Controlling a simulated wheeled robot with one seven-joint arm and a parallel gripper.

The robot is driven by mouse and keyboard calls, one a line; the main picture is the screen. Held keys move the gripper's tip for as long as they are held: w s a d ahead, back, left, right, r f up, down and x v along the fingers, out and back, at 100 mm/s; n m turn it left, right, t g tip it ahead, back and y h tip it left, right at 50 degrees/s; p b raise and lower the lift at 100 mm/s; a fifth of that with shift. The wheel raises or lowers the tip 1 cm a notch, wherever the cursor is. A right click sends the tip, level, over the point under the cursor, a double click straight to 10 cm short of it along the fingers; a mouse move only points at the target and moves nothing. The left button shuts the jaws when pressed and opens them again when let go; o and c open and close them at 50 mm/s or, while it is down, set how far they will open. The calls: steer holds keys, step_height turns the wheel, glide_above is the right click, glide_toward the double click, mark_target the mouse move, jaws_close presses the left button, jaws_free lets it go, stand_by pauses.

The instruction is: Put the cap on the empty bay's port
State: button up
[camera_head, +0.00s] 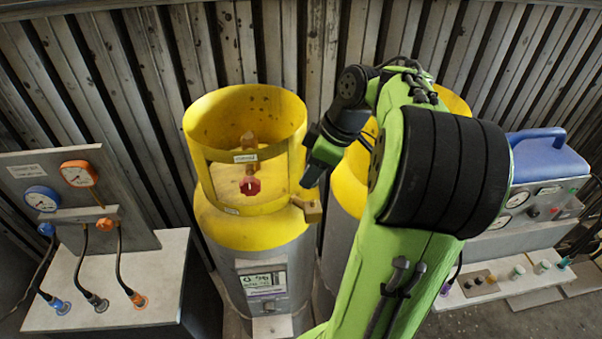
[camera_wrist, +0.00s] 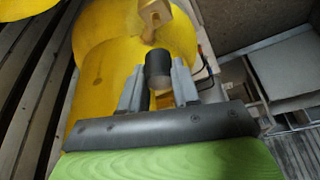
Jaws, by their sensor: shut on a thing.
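My gripper (camera_wrist: 158,78) has its two grey fingers shut on a short dark cylindrical piece, which I take to be the cap (camera_wrist: 158,68). In the wrist view, the cap lies in front of a yellow tank top, close to a brass fitting (camera_wrist: 180,30); I cannot tell whether they touch. In the head view, my gripper (camera_head: 313,172) is at the right side of the front yellow tank's collar (camera_head: 215,130). A brass block (camera_head: 308,210) shows just below it. The cap cannot be made out there. Which port belongs to the empty bay is not clear.
The front tank has a red valve knob (camera_head: 250,186) inside its collar and a display (camera_head: 262,282). A second yellow tank (camera_head: 347,185) stands behind my arm. A gauge panel (camera_head: 60,190) with hoses is at left. A blue-topped unit (camera_head: 548,160) is at right.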

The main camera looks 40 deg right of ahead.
mark_target(317, 184)
steer(key=shift+w, duration=0.3)
steer(key=shift+s+f+b, duration=0.25)
steer(key=shift+s+b, duration=0.05)
steer(key=shift+s, duration=0.2)
steer(key=shift+s+f+b, duration=0.2)
steer(key=shift+s+b, duration=0.05)
steer(key=shift+s, duration=0.2)
steer(key=b+x, duration=0.1)
steer(key=x, duration=0.1)
steer(key=b+x, duration=0.1)
steer(key=b, duration=0.1)
steer(key=shift+d+f, duration=0.35)
steer(key=shift+f, duration=0.15)
steer(key=shift+s+r, duration=0.35)
steer(key=shift+r, duration=0.05)
steer(key=shift+w+p, duration=0.2)
steer(key=shift+p, duration=0.1)
steer(key=shift+f, duration=0.25)
steer(key=shift+f+b, duration=0.35)
steer(key=shift+b, duration=0.15)
steer(key=shift+f+b, duration=0.85)
steer(key=shift+f, duration=0.1)
